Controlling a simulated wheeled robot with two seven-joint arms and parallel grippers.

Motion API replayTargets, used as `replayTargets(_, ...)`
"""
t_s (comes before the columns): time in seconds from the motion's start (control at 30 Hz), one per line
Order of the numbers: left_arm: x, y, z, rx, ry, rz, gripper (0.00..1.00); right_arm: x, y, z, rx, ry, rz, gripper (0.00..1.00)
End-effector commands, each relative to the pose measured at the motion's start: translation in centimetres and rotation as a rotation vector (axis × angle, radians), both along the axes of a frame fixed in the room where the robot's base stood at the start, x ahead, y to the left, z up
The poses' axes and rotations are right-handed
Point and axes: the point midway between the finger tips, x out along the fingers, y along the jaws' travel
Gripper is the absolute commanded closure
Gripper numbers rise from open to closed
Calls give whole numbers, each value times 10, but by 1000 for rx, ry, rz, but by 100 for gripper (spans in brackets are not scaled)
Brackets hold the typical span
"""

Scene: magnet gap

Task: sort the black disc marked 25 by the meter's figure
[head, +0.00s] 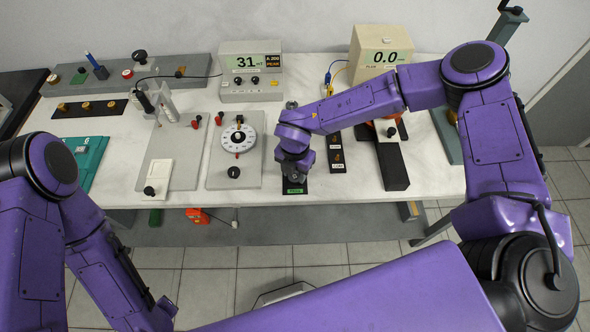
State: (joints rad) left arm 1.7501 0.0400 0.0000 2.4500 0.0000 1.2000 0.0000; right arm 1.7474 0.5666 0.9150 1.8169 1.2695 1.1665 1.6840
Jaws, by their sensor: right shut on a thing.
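My right gripper (293,182) points down at the front end of a narrow black tray with a green label (295,190), at the bench's front edge. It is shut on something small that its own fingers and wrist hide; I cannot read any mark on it. The black disc marked 25 cannot be made out elsewhere. The meter (250,82) stands at the back and its green display reads 31 mT, with PEAK beside it. My left arm hangs at the left, with its gripper out of view.
A dial plate (218,173) and a grey plate with a clamp fixture (165,175) lie left of my right gripper. A black strip with labels (337,163) lies right of it. A beige box reading 0.0 (390,40) stands behind. Bare white bench shows between them.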

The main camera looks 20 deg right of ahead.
Motion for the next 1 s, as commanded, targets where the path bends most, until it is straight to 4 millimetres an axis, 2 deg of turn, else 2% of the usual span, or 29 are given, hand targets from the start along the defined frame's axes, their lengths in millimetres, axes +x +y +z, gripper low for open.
replayTargets(0.93, 0, 0, -3, 0, 0, 0, 48, 0, 0, -3, 0, 0, 0, 87)
replayTargets(0.97, 0, 0, -3, 0, 0, 0, 48, 0, 0, -3, 0, 0, 0, 53)
replayTargets(1.0, 0, 0, -3, 0, 0, 0, 48, 0, 0, -3, 0, 0, 0, 40)
